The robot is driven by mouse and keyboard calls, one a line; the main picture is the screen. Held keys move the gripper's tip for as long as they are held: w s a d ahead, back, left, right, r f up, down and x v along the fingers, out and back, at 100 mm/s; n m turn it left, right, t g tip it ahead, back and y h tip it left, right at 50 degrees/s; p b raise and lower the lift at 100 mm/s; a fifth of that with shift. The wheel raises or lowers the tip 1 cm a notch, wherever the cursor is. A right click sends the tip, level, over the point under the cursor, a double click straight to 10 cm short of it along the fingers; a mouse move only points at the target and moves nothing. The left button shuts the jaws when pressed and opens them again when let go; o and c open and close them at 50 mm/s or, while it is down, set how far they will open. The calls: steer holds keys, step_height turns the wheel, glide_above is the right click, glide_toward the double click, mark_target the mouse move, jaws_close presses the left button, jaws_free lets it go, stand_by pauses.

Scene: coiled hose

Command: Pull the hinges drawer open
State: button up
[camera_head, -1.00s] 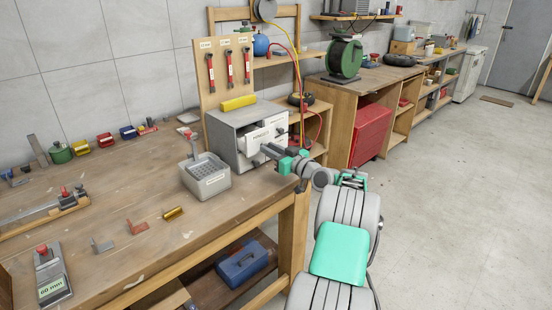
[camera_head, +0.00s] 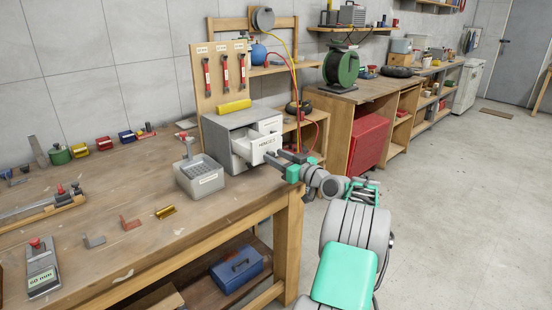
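The hinges drawer (camera_head: 266,147) is a white drawer with a label on its front. It stands pulled out of the grey cabinet (camera_head: 229,119) on the workbench, and part of its inside shows. My gripper (camera_head: 277,156) is at the lower right of the drawer front, with its two grey fingers apart. The fingers are close to the front; whether they touch it or the handle is too small to tell.
A grey bin (camera_head: 202,180) stands on the bench just left of the open drawer. A yellow roll (camera_head: 234,107) lies on top of the cabinet. A shelf unit with a red hose is behind it. Open floor (camera_head: 455,210) lies to the right.

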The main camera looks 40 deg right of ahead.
steer(key=s, duration=0.7)
steer(key=shift+s+b, duration=0.4)
steer(key=shift+b, duration=0.05)
steer(key=w+a+n+g+y+p, duration=0.1)
steer(key=w+a+g+p, duration=0.25)
steer(key=a, duration=1.05)
steer(key=w+a+n+g+y+p, duration=0.1)
steer(key=w+a+g+p, duration=0.2)
steer(key=a, duration=1)
steer(key=s+a+f+g+p, duration=0.1)
steer(key=s+a+g, duration=0.1)
steer(key=s+a, duration=0.3)
steer(key=s+a+f+m+g+h+p, duration=0.1)
steer(key=s+a+g, duration=0.2)
steer(key=s, duration=0.8)
steer(key=s+a+f+m+g+h+p, duration=0.1)
steer(key=s+a+g, duration=0.2)
steer(key=s+a, duration=0.4)
steer(key=shift+s+a+p, duration=0.3)
steer(key=shift+s+a, duration=0.05)
steer(key=shift+s, duration=0.5)
